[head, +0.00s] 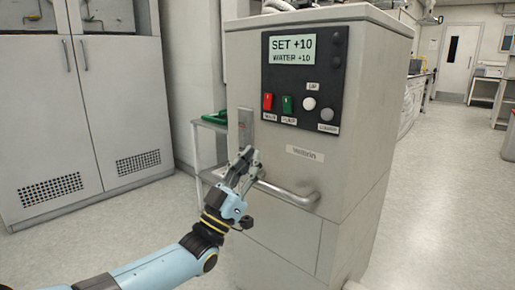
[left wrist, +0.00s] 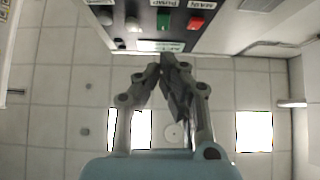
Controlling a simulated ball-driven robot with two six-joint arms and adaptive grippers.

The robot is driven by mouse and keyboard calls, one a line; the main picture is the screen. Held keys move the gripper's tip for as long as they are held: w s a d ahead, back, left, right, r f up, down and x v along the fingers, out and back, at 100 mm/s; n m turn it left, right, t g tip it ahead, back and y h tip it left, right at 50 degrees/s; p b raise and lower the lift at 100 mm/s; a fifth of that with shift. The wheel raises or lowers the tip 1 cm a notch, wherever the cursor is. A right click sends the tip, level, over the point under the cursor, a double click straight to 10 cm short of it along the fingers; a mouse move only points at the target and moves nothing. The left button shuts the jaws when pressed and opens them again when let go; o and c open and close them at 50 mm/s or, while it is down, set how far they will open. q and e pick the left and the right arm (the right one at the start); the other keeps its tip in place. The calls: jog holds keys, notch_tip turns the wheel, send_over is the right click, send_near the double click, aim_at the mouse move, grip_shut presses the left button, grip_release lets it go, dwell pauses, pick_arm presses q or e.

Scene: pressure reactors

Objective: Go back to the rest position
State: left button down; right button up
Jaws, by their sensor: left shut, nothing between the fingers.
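My left gripper (head: 247,156) is shut and empty, in front of the left part of the grey reactor cabinet (head: 345,200), just above the left end of its metal handle bar (head: 290,193). Whether it touches the cabinet I cannot tell. In the left wrist view the fingers (left wrist: 163,72) are closed together, with the black control panel (left wrist: 150,22) upside down beyond them. My right gripper is not in view.
Tall grey cabinets (head: 85,100) stand at the left. A small table (head: 205,125) with a green item is behind the reactor's left side. Open floor (head: 440,190) lies to the right, with a door (head: 456,60) at the back.

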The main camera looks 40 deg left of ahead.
pick_arm(q)
jog(key=s+d+f+n+g+y+p, duration=0.15)
jog(key=s+f+g, duration=0.35)
jog(key=f, duration=0.5)
jog(key=s+f+g+y+p, duration=0.1)
jog(key=s+f+g+p, duration=0.2)
jog(key=s+f, duration=0.5)
jog(key=s+d+f+n+g+y+p, duration=0.15)
jog(key=s+f+g, duration=0.25)
jog(key=f, duration=0.9)
jog(key=s+f+g, duration=0.4)
jog(key=s+f, duration=0.1)
jog(key=s, duration=0.7)
jog(key=s+d+f+m+g+p, duration=0.1)
jog(key=s+f+g, duration=0.4)
jog(key=s, duration=0.6)
jog(key=s+d+f+m+g, duration=0.1)
jog(key=s+f+g, duration=0.4)
jog(key=s, duration=0.7)
notch_tip(320, 180, down, 2)
jog(key=shift+s+f+h+p, duration=0.25)
jog(key=shift+s+h+p, duration=0.05)
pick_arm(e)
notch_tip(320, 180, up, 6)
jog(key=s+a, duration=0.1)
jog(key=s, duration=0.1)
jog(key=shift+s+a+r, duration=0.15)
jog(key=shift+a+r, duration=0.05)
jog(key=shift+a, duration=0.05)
